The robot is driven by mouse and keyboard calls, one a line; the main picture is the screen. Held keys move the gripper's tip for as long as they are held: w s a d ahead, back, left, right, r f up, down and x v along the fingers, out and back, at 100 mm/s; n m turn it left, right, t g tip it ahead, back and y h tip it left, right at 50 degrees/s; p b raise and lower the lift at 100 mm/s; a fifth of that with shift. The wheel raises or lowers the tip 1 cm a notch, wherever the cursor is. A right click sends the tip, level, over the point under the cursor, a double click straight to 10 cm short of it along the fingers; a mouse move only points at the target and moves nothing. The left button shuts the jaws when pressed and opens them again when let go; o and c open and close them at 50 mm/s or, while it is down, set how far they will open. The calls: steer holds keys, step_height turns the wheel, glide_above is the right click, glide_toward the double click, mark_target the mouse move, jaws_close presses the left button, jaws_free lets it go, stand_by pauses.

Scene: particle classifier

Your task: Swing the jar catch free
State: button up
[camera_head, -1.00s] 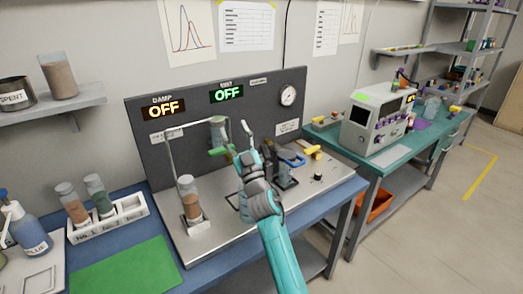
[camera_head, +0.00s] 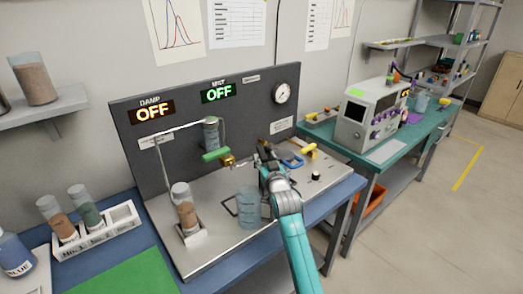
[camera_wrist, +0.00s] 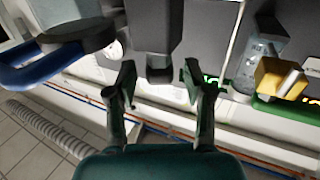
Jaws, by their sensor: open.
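A clear bluish jar (camera_head: 249,208) stands on the steel deck of the bench rig, in front of the back panel. Which part is its catch I cannot tell for sure. A blue looped handle (camera_head: 290,159) on a dark clamp-like body sits behind my wrist; it shows at the left of the wrist view (camera_wrist: 45,72). A green handle (camera_head: 215,155) with a yellow block (camera_head: 228,160) lies left of my gripper; the yellow block shows at right in the wrist view (camera_wrist: 278,78). My gripper (camera_wrist: 160,88) is open and empty, its fingers apart, with a dark grey body beyond them.
A capped brown tube (camera_head: 184,207) stands in a holder at the rig's left. A bent metal rod frame (camera_head: 164,165) rises behind it. A tube rack (camera_head: 97,231) and green mat (camera_head: 122,275) lie left. Yellow handles (camera_head: 311,150) and a black knob (camera_head: 316,177) are at right.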

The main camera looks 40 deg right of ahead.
mark_target(261, 150)
steer(key=x, duration=0.5)
steer(key=shift+w+d, duration=0.15)
steer(key=shift+w, duration=0.15)
jaws_close()
